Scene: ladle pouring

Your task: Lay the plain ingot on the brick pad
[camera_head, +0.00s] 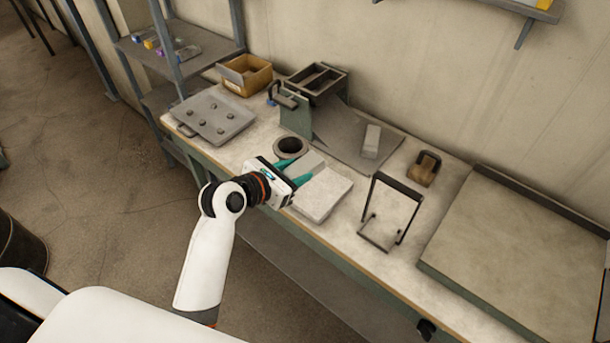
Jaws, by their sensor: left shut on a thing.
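My left gripper (290,174) reaches in from the left. Its teal fingers are shut on a plain grey block (306,161), which looks like the plain ingot. The block is at the back edge of a pale square slab (326,197), which looks like the brick pad. Whether the block touches the slab or hangs just above it I cannot tell. The gripper's body hides part of the block and the slab's left corner. Another pale block (372,141) is on a grey sheet behind. My right gripper is not in view.
A round dark-holed pot (290,147) stands just behind the gripper. A black wire stand (390,211) is right of the slab, with a brown handled block (425,168) beyond. A studded grey plate (212,117) lies left. A large flat board (520,255) fills the right.

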